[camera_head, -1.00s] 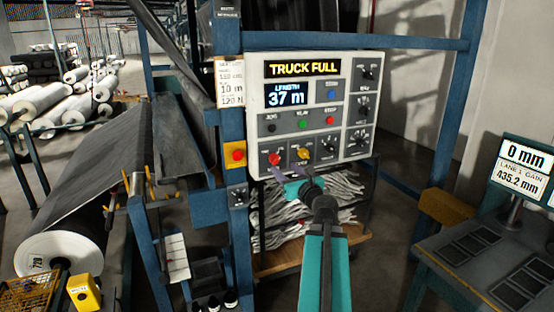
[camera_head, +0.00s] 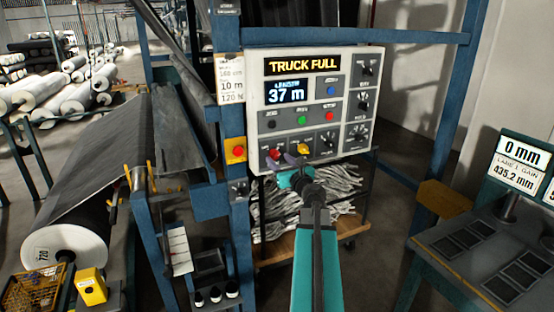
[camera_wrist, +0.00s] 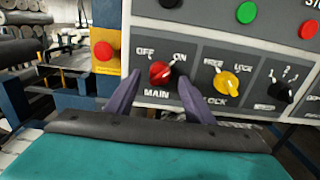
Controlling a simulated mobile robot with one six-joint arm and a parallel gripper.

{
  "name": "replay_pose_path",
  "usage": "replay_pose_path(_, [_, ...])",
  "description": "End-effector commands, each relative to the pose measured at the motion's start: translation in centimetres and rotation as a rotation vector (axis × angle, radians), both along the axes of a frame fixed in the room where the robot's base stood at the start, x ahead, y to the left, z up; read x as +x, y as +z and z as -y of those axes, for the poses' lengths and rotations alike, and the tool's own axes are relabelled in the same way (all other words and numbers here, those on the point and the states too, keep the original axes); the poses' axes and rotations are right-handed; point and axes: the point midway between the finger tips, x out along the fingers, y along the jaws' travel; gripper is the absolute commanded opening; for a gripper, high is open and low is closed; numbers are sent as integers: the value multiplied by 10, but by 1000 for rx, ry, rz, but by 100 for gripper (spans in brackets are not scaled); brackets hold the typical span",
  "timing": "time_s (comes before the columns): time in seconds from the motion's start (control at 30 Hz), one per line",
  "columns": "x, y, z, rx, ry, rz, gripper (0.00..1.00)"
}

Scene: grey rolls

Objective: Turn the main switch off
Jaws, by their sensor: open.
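The main switch is a red knob (camera_wrist: 163,73) on the grey control panel (camera_head: 362,57), with OFF marked at its upper left and ON at its upper right. In the wrist view the knob seems to lean toward ON. It also shows low on the panel in the head view (camera_head: 275,154), partly covered by a finger. My gripper (camera_wrist: 159,78) is open, its two purple fingers on either side of the red knob. I cannot tell whether they touch it. In the head view my gripper (camera_head: 288,163) is at the panel's lower left.
A yellow LOCK knob (camera_wrist: 227,83) sits close to the right of my right finger. A red button on a yellow box (camera_head: 236,150) is to the left, on the blue post. Green (camera_head: 302,120) and red (camera_head: 329,116) buttons are above. A wooden cart (camera_head: 275,250) stands below.

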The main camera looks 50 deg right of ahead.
Motion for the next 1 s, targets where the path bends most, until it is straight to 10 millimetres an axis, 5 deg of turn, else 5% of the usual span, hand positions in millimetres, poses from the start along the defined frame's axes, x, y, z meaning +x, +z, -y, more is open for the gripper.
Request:
replay_pose_path(0.67, [20,0,8,0,0,0,49])
replay_pose_path(0.9, [20,0,8,0,1,0,10])
replay_pose_path(1.0, [20,0,5,0,1,0,8])
